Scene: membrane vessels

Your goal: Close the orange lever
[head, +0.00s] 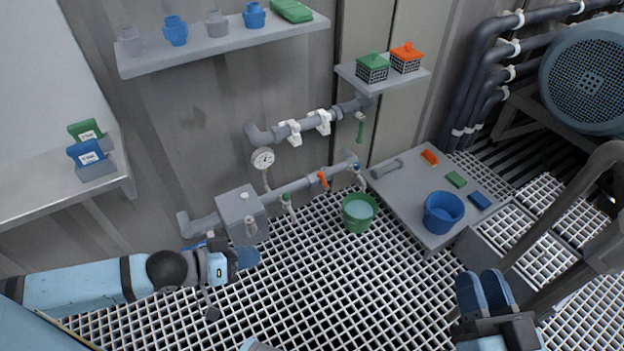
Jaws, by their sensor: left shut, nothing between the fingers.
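The orange lever (322,179) is on the lower grey pipe on the wall, right of the grey box, and slants down across the pipe. My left gripper (247,258) is shut and empty, in front of and below the grey box, to the left of and below the lever and apart from it. My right gripper (486,291) is at the lower right, over the floor grating and far from the lever.
A grey box (241,213) and a gauge (263,159) sit left of the lever. A green bucket (359,213) stands below and right of it. A grey table (399,190) holds a blue bucket (443,212) and small blocks. Grating between my grippers is clear.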

